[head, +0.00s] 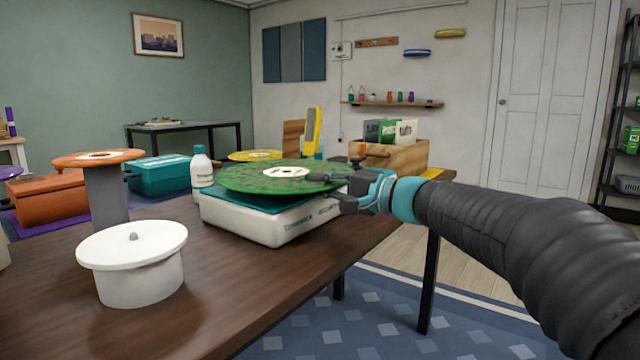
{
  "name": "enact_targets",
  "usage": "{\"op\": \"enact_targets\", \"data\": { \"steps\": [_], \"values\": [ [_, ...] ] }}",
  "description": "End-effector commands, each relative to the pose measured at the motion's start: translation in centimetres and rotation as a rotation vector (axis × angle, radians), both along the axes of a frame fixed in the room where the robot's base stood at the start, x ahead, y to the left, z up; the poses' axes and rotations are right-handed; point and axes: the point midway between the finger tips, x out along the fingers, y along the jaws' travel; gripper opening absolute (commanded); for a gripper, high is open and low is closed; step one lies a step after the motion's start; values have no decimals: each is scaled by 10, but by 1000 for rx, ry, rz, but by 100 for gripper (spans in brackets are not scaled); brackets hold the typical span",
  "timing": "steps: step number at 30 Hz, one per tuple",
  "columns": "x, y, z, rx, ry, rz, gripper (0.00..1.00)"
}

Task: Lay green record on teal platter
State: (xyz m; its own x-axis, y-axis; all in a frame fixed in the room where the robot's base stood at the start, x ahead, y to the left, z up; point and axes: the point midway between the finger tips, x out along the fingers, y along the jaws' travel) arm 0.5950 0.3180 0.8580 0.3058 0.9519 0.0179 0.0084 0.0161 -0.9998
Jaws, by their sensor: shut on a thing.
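The green record (245,180) with a white label is above the turntable in the middle of the table. My gripper (335,184) is shut on the record at its right side. The turntable has a white body (262,226) and a teal top, and the teal platter (240,203) shows only as a band under the record's near edge. The record looks roughly level and hides most of the platter. I cannot tell whether the record touches the platter or hangs just above it.
A white round stand with a peg (140,275) is at front left. An orange disc (98,158) lies on a grey post behind it. A white bottle (202,172) stands close left of the turntable. A yellow disc (255,155) and a wooden record crate (400,160) are behind.

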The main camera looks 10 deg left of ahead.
Motion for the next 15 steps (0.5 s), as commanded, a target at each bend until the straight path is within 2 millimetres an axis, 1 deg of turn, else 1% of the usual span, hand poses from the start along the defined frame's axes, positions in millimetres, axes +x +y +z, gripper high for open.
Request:
{"op": "enact_targets", "data": {
  "steps": [10, 11, 12, 15],
  "values": [
    [0, 0, -6, 1, 0, 0, 0],
    [0, 0, -5, 1, 0, 0, 14],
    [0, 0, -5, 1, 0, 0, 17],
    [0, 0, -5, 1, 0, 0, 17]
  ]
}}
